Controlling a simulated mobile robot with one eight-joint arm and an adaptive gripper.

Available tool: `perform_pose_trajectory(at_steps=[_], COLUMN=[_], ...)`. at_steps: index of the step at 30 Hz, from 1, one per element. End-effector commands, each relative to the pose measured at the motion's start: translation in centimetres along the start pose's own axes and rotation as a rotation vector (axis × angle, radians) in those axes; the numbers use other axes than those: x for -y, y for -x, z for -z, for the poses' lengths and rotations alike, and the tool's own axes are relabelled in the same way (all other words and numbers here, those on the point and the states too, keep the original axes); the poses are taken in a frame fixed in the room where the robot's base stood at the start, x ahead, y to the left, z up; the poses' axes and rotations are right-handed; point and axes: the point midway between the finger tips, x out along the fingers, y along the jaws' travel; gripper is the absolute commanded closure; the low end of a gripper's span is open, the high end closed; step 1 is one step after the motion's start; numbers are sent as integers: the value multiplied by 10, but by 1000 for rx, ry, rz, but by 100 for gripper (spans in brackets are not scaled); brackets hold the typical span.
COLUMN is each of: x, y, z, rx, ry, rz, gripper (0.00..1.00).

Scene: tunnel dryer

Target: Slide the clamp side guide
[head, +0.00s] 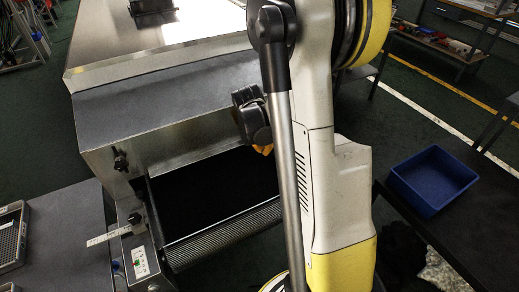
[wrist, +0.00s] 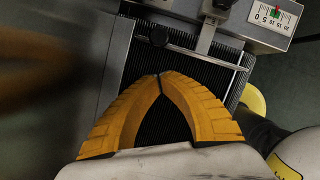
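In the wrist view my gripper (wrist: 158,78) has two orange ribbed fingers whose tips meet, with nothing seen between them. The tips are over the dark ribbed belt (wrist: 150,60). I see no contact between fingers and guide. In the head view my gripper (head: 264,149) is mostly hidden by its dark body and my arm; one orange finger part shows above the belt.
A scale plate (wrist: 272,15) with a red and green mark lies at the upper right of the wrist view. The dryer housing (head: 160,110) stands behind the belt. A blue bin (head: 432,180) sits on the right table, and a wire tray (head: 12,238) on the left table.

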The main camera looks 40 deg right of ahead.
Motion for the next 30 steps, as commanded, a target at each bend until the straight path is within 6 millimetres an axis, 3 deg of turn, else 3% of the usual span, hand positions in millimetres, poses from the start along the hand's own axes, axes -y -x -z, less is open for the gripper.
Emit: perform_pose_trajectory(at_steps=[7,30], x=[0,1], y=[-11,-16], z=[-22,-33], rx=[0,0], ry=[-1,0], rz=[0,0], gripper=[100,100])
